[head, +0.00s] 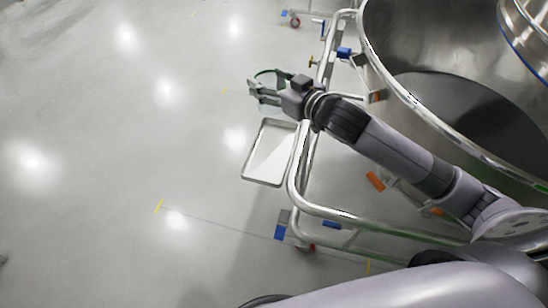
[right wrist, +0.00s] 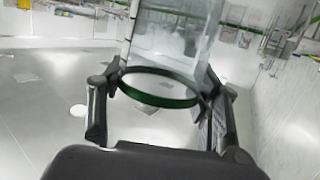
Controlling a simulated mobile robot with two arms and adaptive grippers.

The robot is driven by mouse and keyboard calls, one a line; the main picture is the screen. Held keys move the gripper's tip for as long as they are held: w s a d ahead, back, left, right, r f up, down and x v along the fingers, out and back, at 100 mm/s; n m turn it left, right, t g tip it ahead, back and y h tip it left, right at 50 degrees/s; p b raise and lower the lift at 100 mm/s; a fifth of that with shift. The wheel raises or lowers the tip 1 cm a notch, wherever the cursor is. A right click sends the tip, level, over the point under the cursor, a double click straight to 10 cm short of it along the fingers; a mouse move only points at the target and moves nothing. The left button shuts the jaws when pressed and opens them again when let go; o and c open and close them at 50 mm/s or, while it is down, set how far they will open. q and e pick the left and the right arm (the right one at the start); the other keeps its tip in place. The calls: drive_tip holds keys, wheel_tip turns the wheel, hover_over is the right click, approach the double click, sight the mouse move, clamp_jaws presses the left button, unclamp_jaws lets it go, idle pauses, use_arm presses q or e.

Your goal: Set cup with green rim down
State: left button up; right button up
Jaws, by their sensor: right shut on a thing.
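The cup with green rim is a clear, see-through vessel. In the right wrist view its green rim (right wrist: 160,101) lies between my fingers, with the clear body running out past the top edge. My right gripper (right wrist: 158,108) is shut on it, one finger on each side. In the head view my right gripper (head: 262,88) holds the cup (head: 268,73) out over the floor, above the tray in the picture. The cup is small there and partly hidden by the fingers. My left gripper is not in view.
A shallow metal tray (head: 268,153) sits beside the tubular rail (head: 296,172) of a wheeled frame. The frame carries a large steel bowl (head: 440,120) at right. Orange and blue fittings show near the rail. The grey floor (head: 100,130) at left is clear.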

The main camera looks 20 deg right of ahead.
drive_tip(key=shift+w+d+f, duration=0.15)
drive_tip(key=shift+w+f, duration=0.15)
drive_tip(key=shift+f, duration=0.05)
wheel_tip(320, 180, down, 20)
drive_tip(key=shift+r+b, duration=0.25)
drive_tip(key=shift+b, duration=0.95)
drive_tip(key=o, duration=1)
drive_tip(key=shift+c, duration=0.2)
drive_tip(key=shift+o, duration=0.4)
